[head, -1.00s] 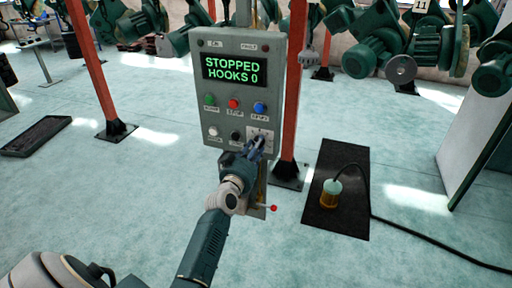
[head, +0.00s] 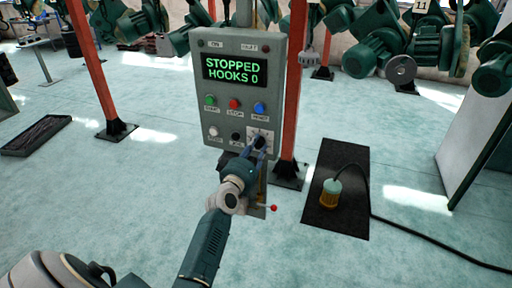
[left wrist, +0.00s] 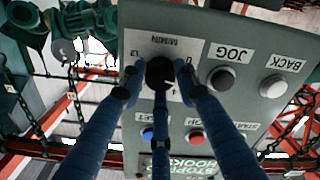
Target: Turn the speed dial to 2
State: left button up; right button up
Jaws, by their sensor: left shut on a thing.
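The speed dial (head: 259,141) is a black knob on a white plate at the lower right of the grey control box (head: 226,151). My left gripper (head: 260,148) reaches up to it from below, with its blue fingers on the knob. In the left wrist view, upside down, the dial (left wrist: 159,71) sits between the fingertips of my left gripper (left wrist: 160,76), shut on it. The plate reads M/MIN with small numbers, partly hidden by the fingers. I cannot tell which number the dial points to. My right gripper is out of view.
The box display (head: 234,70) reads STOPPED, HOOKS 0. Green, red and blue buttons (head: 234,104) sit above the dial. A JOG button (left wrist: 222,78) is beside it. A red post (head: 293,100) stands behind. A lamp-like pendant (head: 330,192) lies on a black mat.

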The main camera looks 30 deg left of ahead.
pick_arm(q)
jog(key=shift+d+f, duration=0.2)
jog(key=shift+f, duration=0.3)
jog(key=o, duration=1.1)
jog(key=shift+o, duration=0.3)
jog(key=shift+r, duration=0.2)
jog(key=shift+s, duration=0.1)
jog(key=v, duration=1.1)
jog(key=shift+s, duration=0.4)
